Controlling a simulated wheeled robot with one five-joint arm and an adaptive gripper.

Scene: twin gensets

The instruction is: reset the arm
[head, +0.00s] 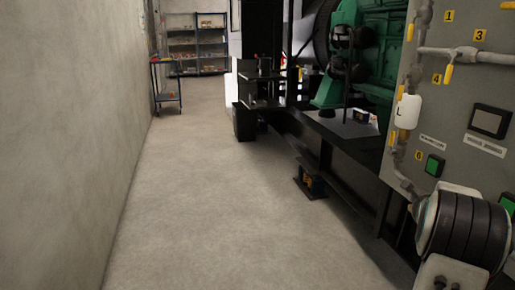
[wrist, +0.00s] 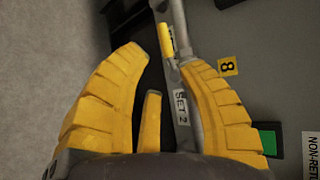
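My gripper (wrist: 165,58) shows in the wrist view with its ribbed yellow fingers apart and nothing between the tips. A shorter yellow piece (wrist: 151,120) stands between the two large fingers; I cannot tell whether it is a third finger or a lever. Behind the fingers is a grey panel with a pipe, a yellow lever (wrist: 166,40), a tag marked 8 (wrist: 228,66) and a "SET 2" label (wrist: 181,107). I cannot tell any contact. In the head view my arm shows at the lower right, and my gripper is not visible.
The grey panel (head: 455,95) with pipes, yellow levers and a green button (head: 434,165) stands close on the right. Behind it is a green engine (head: 375,60) on a black frame. A concrete wall (head: 65,130) runs along the left. The floor (head: 215,215) between is clear, with shelves (head: 196,45) beyond.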

